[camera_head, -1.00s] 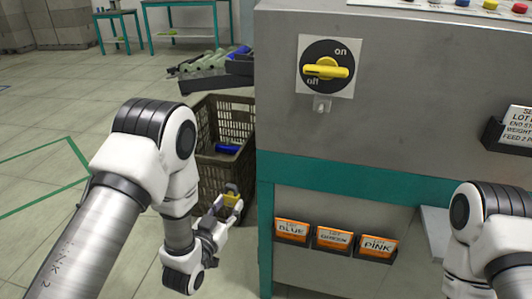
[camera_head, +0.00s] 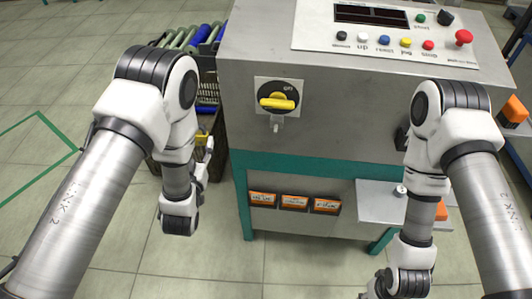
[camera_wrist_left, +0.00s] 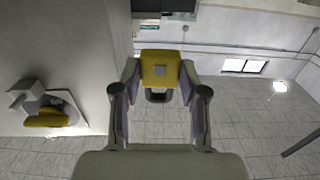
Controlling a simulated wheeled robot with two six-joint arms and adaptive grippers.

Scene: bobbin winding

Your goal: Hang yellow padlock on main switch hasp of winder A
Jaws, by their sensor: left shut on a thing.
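The yellow padlock (camera_wrist_left: 160,68) is between the fingertips of my left gripper (camera_wrist_left: 158,82), which is shut on its body; its dark shackle shows below the body in the left wrist view. In the head view the padlock (camera_head: 201,134) is small and partly hidden by my left gripper (camera_head: 204,146), left of the winder's front. The main switch (camera_head: 278,102) has a yellow handle lying horizontal on a black dial. The hasp (camera_head: 276,123) is a small grey tab below it, with nothing on it. The left wrist view shows the switch (camera_wrist_left: 46,120) and hasp (camera_wrist_left: 22,94) at left, apart from the padlock. My right gripper (camera_head: 380,287) is partly cut off at the bottom edge.
The winder's top panel (camera_head: 390,35) carries coloured buttons. Orange-labelled bins (camera_head: 294,201) sit under its teal rail. A grey shelf (camera_head: 372,204) is at right. A dark crate (camera_head: 218,150) stands behind my left gripper. The floor at left is clear.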

